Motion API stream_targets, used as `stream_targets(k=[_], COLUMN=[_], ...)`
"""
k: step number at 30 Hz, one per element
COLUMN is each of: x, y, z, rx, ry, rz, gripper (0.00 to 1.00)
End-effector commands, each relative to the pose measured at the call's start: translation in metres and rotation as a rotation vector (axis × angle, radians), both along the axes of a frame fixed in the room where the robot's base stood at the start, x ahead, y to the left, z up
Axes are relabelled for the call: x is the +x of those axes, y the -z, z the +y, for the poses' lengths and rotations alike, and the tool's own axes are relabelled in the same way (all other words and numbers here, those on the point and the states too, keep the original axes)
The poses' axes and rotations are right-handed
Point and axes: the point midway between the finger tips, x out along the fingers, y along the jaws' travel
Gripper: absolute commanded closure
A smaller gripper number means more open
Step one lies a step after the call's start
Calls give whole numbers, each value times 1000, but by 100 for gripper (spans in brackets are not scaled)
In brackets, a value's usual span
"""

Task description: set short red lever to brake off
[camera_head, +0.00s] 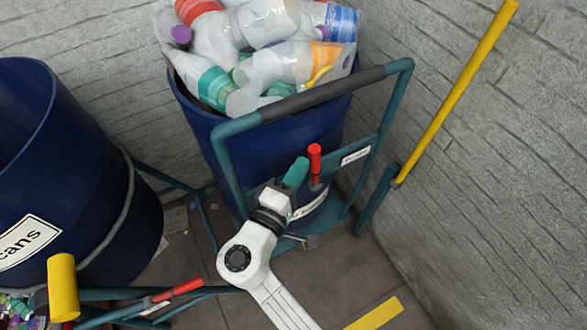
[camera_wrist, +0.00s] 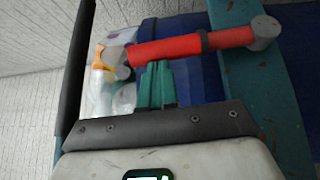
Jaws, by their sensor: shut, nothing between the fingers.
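The short red lever (camera_head: 315,161) stands roughly upright on the crossbar of the teal cart frame, in front of the blue bin. In the wrist view the red lever (camera_wrist: 180,48) lies across the picture, with a dark band and a grey round end (camera_wrist: 264,31) at right. My gripper (camera_head: 298,165) has teal fingers and is just left of the lever in the head view. In the wrist view my gripper (camera_wrist: 157,68) is shut and empty, its tips right at the lever's side near its free end. I cannot tell whether they touch.
A white label (camera_head: 355,155) sits on the crossbar, too small to read surely. A blue bin (camera_head: 250,140) full of plastic bottles stands behind the frame's dark handle (camera_head: 330,92). Another blue bin (camera_head: 75,190) and another red lever (camera_head: 178,288) are at left. A yellow pole (camera_head: 455,95) rises at right.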

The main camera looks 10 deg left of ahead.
Motion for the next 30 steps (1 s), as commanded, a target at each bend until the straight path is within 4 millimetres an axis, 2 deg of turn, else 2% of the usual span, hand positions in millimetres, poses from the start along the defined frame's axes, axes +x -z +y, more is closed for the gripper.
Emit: stream_targets(k=[1, 3, 14, 23, 30], x=[3, 7, 31, 51, 66], y=[-8, -11, -20, -15, 0], z=[-4, -11, -47, -77, -98], rx=[30, 80, 361, 595, 773], ry=[2, 2, 4, 4, 3], rz=[19, 52, 240, 400, 517], gripper=[100, 100, 100, 100, 100])
